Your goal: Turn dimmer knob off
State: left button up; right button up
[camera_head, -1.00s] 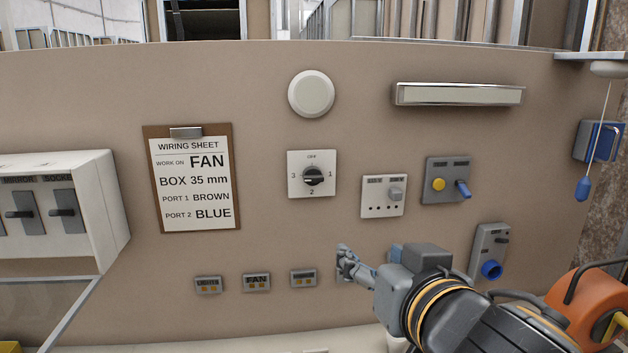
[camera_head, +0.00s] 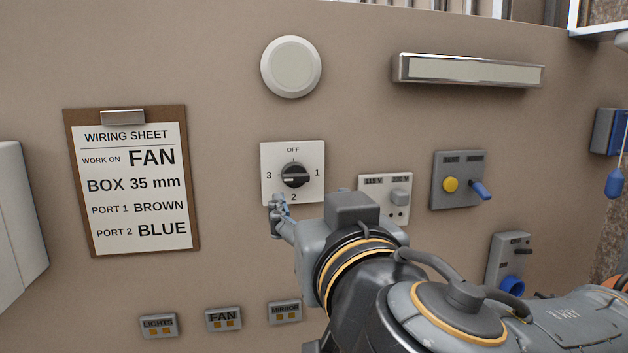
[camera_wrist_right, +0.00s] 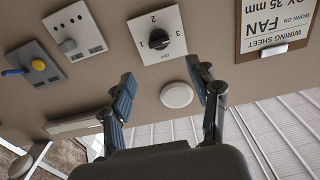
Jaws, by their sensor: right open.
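The dimmer knob (camera_head: 295,175) is black and round, on a white square plate (camera_head: 271,153) marked OFF at the top, 1 right, 2 bottom and 3 left. Its pale pointer line seems to lie toward 1, but it is small. The knob also shows in the right wrist view (camera_wrist_right: 159,40), upside down. My right gripper (camera_head: 279,205) is at the plate's lower left in the head view, in front of the wall. In the wrist view its fingers (camera_wrist_right: 166,78) are spread and empty, with the knob beyond them, apart from them. My left gripper is out of view.
A wiring sheet clipboard (camera_head: 132,182) hangs left of the dimmer. A voltage socket plate (camera_head: 371,184) and a grey panel with a yellow button (camera_head: 458,180) are to the right. A round white disc (camera_head: 291,67) is above; small labelled switches (camera_head: 224,319) are below.

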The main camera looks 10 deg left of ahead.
aim_at(297, 180)
jog(key=p+x, duration=0.2)
jog(key=x, duration=0.8)
jog(key=shift+w+p, duration=0.25)
jog(key=shift+p, duration=0.05)
jog(key=shift+x, duration=0.85)
jog(key=shift+s+f, duration=0.1)
jog(key=shift+f, duration=0.05)
jog(key=shift+c, duration=0.5)
jog(key=c, duration=1.1)
